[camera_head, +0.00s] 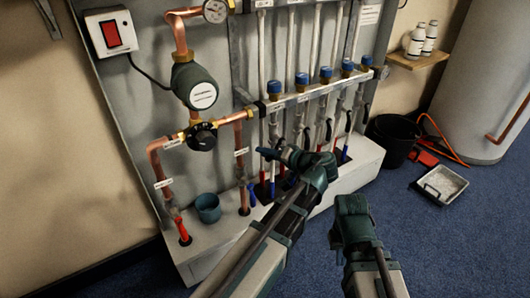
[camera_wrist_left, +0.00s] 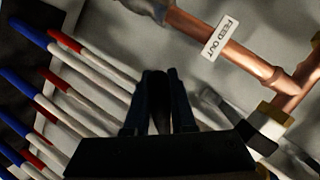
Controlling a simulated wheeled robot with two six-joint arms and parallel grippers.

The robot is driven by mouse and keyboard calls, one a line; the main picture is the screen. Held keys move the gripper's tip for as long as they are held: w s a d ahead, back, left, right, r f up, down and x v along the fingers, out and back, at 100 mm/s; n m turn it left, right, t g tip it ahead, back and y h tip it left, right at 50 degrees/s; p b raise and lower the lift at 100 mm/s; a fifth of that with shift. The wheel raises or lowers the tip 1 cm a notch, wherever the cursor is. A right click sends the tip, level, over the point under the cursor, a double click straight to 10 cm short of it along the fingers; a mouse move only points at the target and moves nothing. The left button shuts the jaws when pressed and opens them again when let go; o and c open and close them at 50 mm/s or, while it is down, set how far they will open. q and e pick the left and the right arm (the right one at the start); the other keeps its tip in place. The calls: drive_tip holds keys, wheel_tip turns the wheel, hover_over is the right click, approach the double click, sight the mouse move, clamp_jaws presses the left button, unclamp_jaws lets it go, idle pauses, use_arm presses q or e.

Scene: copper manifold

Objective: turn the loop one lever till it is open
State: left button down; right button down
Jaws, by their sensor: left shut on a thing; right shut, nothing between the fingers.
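My left gripper (camera_head: 264,153) reaches across the lower front of the manifold (camera_head: 290,100) in the head view, at the leftmost loop pipe, below its blue cap (camera_head: 274,87). In the left wrist view its two dark fingers (camera_wrist_left: 160,105) are closed around a dark, narrow piece, which appears to be the loop one lever; the fingers hide most of it, so its angle cannot be told. My right gripper (camera_head: 338,238) is low in front of the plinth, apart from the manifold, shut and empty; its fingertips are hard to make out.
Other loop pipes with dark levers (camera_head: 328,130) stand close on the right. A copper feed pipe (camera_head: 240,150) is just left, labelled FEED OUT in the wrist view (camera_wrist_left: 220,38). A black bucket (camera_head: 392,140) and tray (camera_head: 441,187) are right.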

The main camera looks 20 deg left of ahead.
idle(0.3)
use_arm(q)
drive_tip(key=c, duration=0.8)
unclamp_jaws()
drive_tip(key=shift+o, duration=0.2)
